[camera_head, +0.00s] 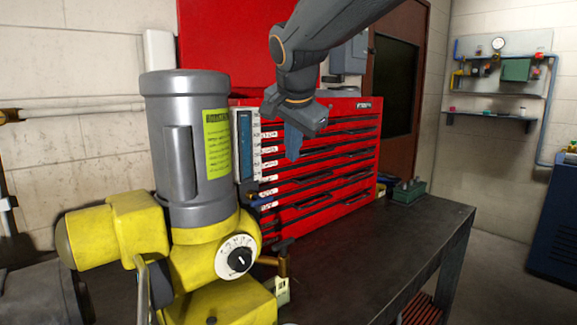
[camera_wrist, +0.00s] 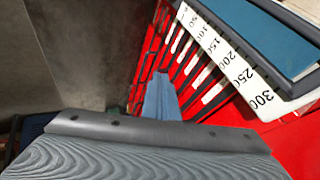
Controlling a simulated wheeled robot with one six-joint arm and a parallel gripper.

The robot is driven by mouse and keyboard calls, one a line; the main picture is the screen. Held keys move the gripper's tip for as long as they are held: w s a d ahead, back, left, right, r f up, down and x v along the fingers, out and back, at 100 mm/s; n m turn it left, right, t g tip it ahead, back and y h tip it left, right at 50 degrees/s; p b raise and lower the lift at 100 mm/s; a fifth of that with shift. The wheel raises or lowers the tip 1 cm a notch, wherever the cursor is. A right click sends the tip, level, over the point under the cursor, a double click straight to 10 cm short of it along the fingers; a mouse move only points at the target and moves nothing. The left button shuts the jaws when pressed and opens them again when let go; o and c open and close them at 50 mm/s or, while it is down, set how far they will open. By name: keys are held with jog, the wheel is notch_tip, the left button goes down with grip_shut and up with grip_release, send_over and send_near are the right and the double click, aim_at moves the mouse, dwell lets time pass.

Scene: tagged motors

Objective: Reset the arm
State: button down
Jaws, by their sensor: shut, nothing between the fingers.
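My arm comes in from the top of the head view, and my gripper (camera_head: 292,155) hangs fingers down in front of the red tool chest (camera_head: 340,150). The blue-grey fingers are shut with nothing between them. In the wrist view my gripper (camera_wrist: 160,80) also shows its fingers together and empty, over the red drawers. A grey motor (camera_head: 190,140) with a yellow-green label stands on a yellow base with a dial at the left. My gripper is to the right of the motor and apart from it.
A dark workbench (camera_head: 400,240) carries the tool chest and a small green box (camera_head: 408,191). A scale panel numbered up to 300 (camera_wrist: 235,70) is close to my gripper in the wrist view. The bench's right part is clear. A blue cabinet (camera_head: 555,220) stands far right.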

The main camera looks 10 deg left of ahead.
jog(key=s+d+f+n+g, duration=0.2)
jog(key=s+d+f, duration=0.3)
jog(key=d+f, duration=0.3)
jog(key=s+d+f+n+g+h, duration=0.1)
jog(key=s+d+f+n+g, duration=0.1)
jog(key=s+d+f, duration=0.55)
jog(key=s+d+f+n+g, duration=0.1)
jog(key=s+d+f+n, duration=0.15)
jog(key=d+f, duration=0.55)
jog(key=s+d+f+g, duration=0.2)
jog(key=s+f, duration=0.7)
jog(key=s, duration=0.1)
jog(key=shift+s+f+n, duration=0.15)
jog(key=shift+n, duration=0.3)
